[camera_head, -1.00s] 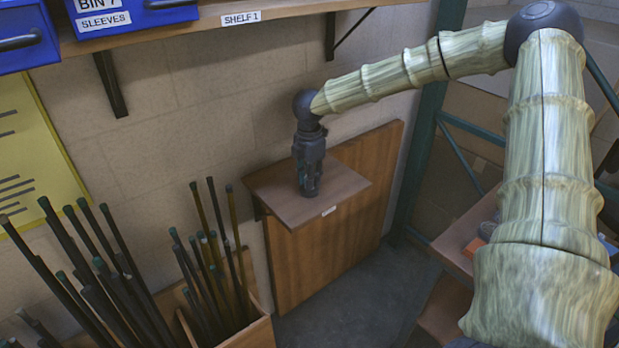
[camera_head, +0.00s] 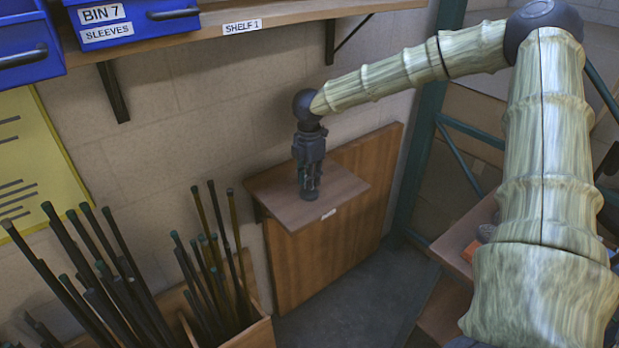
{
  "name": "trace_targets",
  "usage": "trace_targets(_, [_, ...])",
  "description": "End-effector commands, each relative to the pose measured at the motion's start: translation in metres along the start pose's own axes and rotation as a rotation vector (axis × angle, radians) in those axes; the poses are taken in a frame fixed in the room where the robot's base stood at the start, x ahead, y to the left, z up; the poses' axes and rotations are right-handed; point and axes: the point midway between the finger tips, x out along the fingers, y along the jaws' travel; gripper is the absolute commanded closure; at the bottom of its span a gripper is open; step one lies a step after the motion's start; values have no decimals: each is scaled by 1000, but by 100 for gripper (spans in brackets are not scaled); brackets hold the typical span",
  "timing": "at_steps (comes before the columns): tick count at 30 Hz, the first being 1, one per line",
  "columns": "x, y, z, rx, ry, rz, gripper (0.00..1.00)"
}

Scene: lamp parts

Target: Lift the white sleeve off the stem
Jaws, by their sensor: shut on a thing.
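My gripper (camera_head: 310,184) points straight down over the small brown wall shelf (camera_head: 345,188), near its middle. Its fingers are shut on a small, dark-looking part (camera_head: 309,194) low between them, close to the shelf top. The part is too small and too covered by the fingers to tell a sleeve from a stem. I see no clearly white sleeve in this view. I cannot tell whether the part touches the shelf.
A wooden bin of dark rods (camera_head: 215,280) stands to the left, with more rods farther left. Above is a long shelf (camera_head: 285,12) with blue bins, one labelled SLEEVES (camera_head: 130,20). A green metal frame (camera_head: 425,130) stands to the right.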

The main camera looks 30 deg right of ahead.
Motion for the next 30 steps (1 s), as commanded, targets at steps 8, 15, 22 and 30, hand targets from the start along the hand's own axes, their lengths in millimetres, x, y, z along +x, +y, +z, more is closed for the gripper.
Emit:
trace_targets(8, [-1, 0, 0, 0, 0, 0, 100])
trace_targets(15, [-10, 0, 0, 0, 0, 1, 100])
trace_targets(22, [-21, 0, 0, 0, 0, 0, 100])
trace_targets(30, [-33, 0, 0, 0, 0, 0, 100])
